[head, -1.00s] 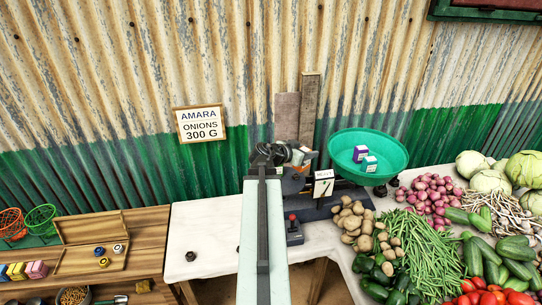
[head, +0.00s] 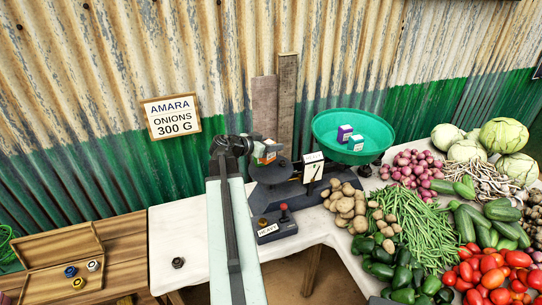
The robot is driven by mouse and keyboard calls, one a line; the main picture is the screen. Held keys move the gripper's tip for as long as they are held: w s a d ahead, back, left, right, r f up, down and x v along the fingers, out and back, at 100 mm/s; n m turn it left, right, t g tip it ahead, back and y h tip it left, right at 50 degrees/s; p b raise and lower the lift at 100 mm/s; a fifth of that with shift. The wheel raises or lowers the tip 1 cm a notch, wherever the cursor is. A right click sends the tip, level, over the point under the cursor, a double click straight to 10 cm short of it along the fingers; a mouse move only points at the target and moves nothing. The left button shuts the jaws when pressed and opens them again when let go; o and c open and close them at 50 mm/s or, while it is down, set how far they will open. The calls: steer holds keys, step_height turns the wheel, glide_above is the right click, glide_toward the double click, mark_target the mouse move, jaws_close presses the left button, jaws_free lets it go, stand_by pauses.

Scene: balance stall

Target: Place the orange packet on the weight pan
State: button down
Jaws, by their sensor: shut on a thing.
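My gripper (head: 252,147) is shut on the orange packet (head: 266,153), which shows an orange side and a pale side. It holds the packet at the left of the balance, over or beside the dark flat weight pan (head: 282,174). Whether the packet touches the pan cannot be told from this angle. The balance (head: 295,188) has a dark base and a white dial with a needle. Its green bowl (head: 375,127) on the right holds a purple packet (head: 345,133) and a white and teal packet (head: 357,143).
A wooden case (head: 48,246) with small weights stands at the lower left. A dark weight (head: 178,262) lies on the white tabletop (head: 175,225). A labelled box with a red knob (head: 284,210) sits before the balance. Potatoes (head: 345,205), beans and other vegetables crowd the right.

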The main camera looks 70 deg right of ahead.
mark_target(272, 159)
steer(key=shift+f, duration=0.15)
step_height(272, 159, down, 7)
steer(key=b, duration=0.6)
steer(key=shift+f+b, duration=0.5)
steer(key=shift+b, duration=0.35)
